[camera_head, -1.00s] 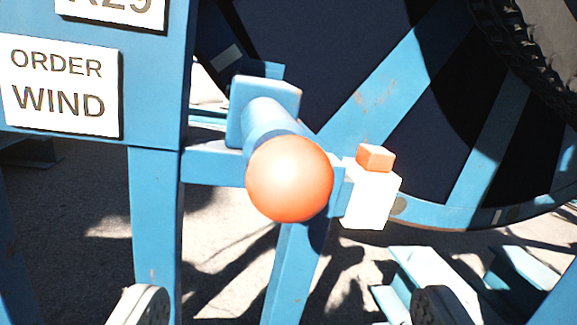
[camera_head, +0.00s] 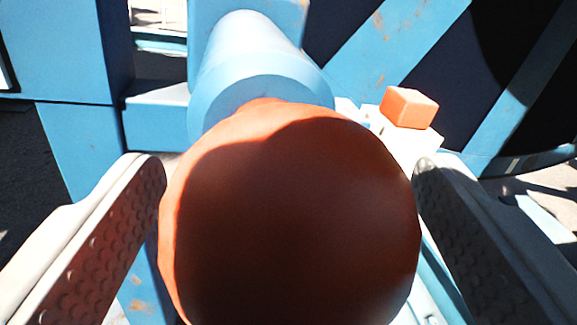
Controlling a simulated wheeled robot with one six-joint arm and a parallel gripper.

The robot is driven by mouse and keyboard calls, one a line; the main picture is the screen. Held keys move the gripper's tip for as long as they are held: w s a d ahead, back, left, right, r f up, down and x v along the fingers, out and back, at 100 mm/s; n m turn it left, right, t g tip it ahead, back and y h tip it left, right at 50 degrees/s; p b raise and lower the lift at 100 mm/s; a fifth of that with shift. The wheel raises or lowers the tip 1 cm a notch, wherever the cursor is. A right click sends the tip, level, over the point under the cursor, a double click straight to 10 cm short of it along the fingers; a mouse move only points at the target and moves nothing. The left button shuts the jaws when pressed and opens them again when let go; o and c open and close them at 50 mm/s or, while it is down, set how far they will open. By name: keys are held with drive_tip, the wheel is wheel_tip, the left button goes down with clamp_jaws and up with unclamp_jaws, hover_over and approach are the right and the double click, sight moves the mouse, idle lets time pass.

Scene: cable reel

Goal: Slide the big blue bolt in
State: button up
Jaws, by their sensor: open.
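The big blue bolt (camera_head: 262,62) is a thick light-blue cylinder held in a blue block on the frame. A large orange ball knob (camera_head: 290,215) caps its near end and fills the middle of the view, mostly in shadow. My gripper (camera_head: 290,172) is open, with one ribbed finger on each side of the knob. The fingers look very close to the knob; I cannot tell whether they touch it. The knob hides part of the bolt and what lies below.
A white block (camera_head: 412,144) with a small orange cube (camera_head: 408,107) on top sits just right of the knob. Blue frame posts (camera_head: 65,50) stand at the left. The big blue-spoked reel (camera_head: 400,40) is behind at the right.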

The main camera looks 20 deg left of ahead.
drive_tip(key=c, duration=1.3)
drive_tip(key=x, duration=0.3)
drive_tip(key=a+x, duration=0.1)
drive_tip(key=x, duration=0.2)
drive_tip(key=s+a+x, duration=0.1)
drive_tip(key=x, duration=0.3)
drive_tip(key=shift+w+f, duration=0.1)
drive_tip(key=shift+w, duration=0.05)
drive_tip(key=shift+c, duration=0.2)
drive_tip(key=shift+w, duration=0.15)
drive_tip(key=o, duration=1.3)
drive_tip(key=shift+w+a, duration=0.1)
drive_tip(key=shift+a, duration=0.05)
drive_tip(key=shift+o, duration=0.2)
drive_tip(key=v, duration=1.7)
